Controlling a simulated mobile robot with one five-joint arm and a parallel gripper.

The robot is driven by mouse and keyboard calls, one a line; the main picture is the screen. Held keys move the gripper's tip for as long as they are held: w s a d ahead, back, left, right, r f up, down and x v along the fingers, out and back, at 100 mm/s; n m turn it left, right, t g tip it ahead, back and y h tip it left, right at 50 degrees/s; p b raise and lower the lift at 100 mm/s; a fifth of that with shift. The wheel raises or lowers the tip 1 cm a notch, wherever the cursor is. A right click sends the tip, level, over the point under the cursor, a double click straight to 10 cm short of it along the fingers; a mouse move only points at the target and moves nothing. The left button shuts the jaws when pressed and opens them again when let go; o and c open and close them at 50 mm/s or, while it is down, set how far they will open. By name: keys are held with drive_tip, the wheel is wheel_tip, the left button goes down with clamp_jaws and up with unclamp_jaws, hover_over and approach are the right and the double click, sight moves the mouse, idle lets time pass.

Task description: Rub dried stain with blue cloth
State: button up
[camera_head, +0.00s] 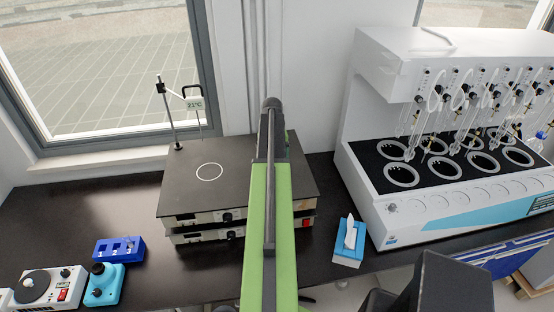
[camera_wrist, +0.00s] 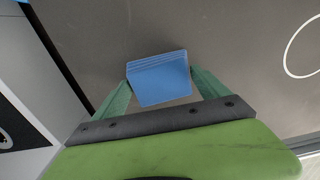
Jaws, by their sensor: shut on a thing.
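My gripper (camera_wrist: 160,82) shows in the wrist view, its two green fingers shut on a folded blue cloth (camera_wrist: 160,72). The cloth is held between the fingertips over a dark flat surface (camera_wrist: 230,30). I cannot tell whether the cloth touches this surface. In the head view my green arm reaches across the dark-topped hotplate (camera_head: 185,160), and the fingers and cloth are hidden there. I cannot make out a dried stain in either view.
A white ring marks the hotplate top. A blue rack (camera_head: 118,249) and small devices are at left.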

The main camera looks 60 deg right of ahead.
drive_tip(key=shift+w+a+r, duration=0.1)
drive_tip(key=shift+w+a, duration=0.65)
drive_tip(key=shift+w, duration=0.4)
drive_tip(key=shift+w+a+f, duration=0.1)
drive_tip(key=shift+w+a, duration=0.7)
drive_tip(key=shift+w, duration=0.35)
drive_tip(key=shift+w+a+r, duration=0.1)
drive_tip(key=shift+w+a, duration=0.65)
drive_tip(key=shift+w, duration=0.4)
drive_tip(key=shift+r+p, duration=0.1)
drive_tip(key=shift+p, duration=0.25)
wheel_tip(320, 180, up, 6)
drive_tip(key=p, duration=0.5)
drive_tip(key=shift+p, duration=0.4)
wheel_tip(320, 180, up, 3)
drive_tip(key=p, duration=0.3)
